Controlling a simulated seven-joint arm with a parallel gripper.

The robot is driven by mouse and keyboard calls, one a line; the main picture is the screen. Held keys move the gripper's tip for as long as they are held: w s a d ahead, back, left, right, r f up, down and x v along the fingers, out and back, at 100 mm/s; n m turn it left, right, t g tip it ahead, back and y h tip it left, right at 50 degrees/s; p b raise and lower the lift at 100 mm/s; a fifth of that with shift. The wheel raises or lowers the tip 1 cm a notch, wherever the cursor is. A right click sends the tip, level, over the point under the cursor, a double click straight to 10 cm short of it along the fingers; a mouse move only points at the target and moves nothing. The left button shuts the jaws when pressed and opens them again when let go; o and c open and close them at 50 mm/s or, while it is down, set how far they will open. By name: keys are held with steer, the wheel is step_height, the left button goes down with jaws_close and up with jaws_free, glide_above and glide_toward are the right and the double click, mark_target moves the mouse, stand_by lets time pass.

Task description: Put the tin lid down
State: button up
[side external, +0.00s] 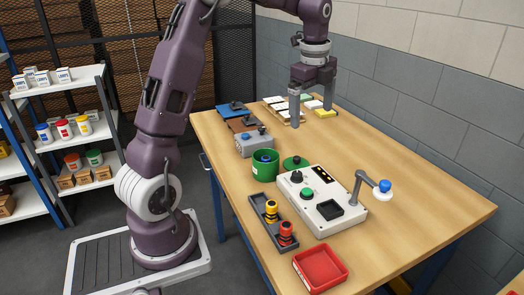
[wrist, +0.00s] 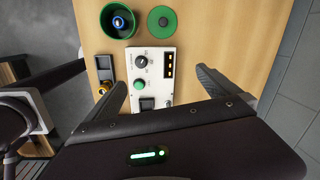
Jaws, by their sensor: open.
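The green tin lid (side external: 296,162) lies flat on the wooden table, right beside the green tin (side external: 265,172). The lid also shows in the wrist view (wrist: 154,21), with a small dark knob at its middle. The tin is uncovered, and a blue-topped piece (wrist: 119,22) shows inside it. My gripper (side external: 311,114) is open with nothing between its fingers. It is raised above the table, beyond the lid in the side view and apart from it. In the wrist view the spread fingers (wrist: 162,78) frame the control box, with the lid past their tips.
A dark tray (side external: 262,222) holds yellow and red pieces. A red tray (side external: 320,270) is nearest. The table's right side is clear.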

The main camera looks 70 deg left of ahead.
steer(key=s+d+r+n+t, duration=0.2)
steer(key=s+d+r+n, duration=0.45)
steer(key=s+d, duration=0.4)
steer(key=s+d+f+n+t, duration=0.1)
steer(key=s+d+n, duration=0.3)
steer(key=s, duration=0.4)
steer(key=s+d+f+n+t, duration=0.1)
steer(key=s+d+f+n, duration=0.1)
steer(key=s+d+n, duration=0.2)
steer(key=s, duration=0.3)
steer(key=shift+s+f+n+h, duration=0.35)
steer(key=shift+s+f+h, duration=0.05)
